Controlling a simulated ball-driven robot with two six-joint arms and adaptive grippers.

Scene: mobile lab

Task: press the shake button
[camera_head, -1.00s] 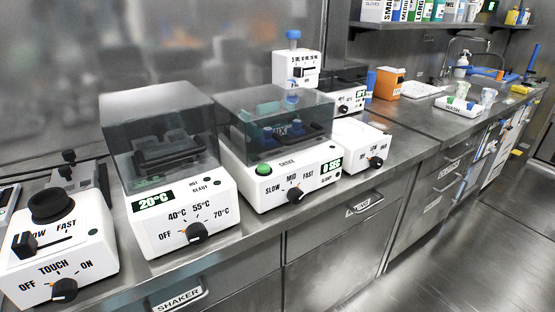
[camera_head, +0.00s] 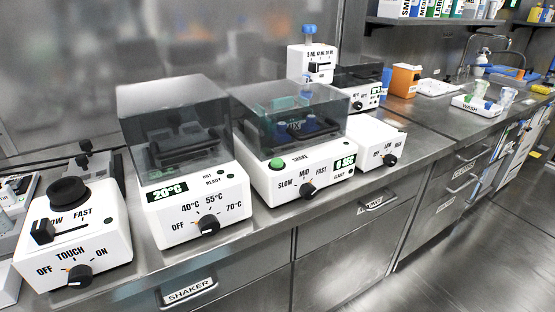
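The shaker (camera_head: 262,181) is a white box with a smoky clear lid (camera_head: 290,108) over blue-capped items. Its green round shake button (camera_head: 277,164) sits at the front left of its top, beside the word SHAKE. On its front are a black SLOW-MID-FAST knob (camera_head: 308,191) and a display (camera_head: 345,163) reading 0 SEC. The lid looks closed and nothing covers the button. Neither of my grippers is in view.
A heater box (camera_head: 160,222) reading 20°C stands left of the shaker, and a vortex mixer (camera_head: 110,240) further left. A smaller white device (camera_head: 372,157) stands close on the right. The steel counter's front edge (camera_head: 330,213) runs below them.

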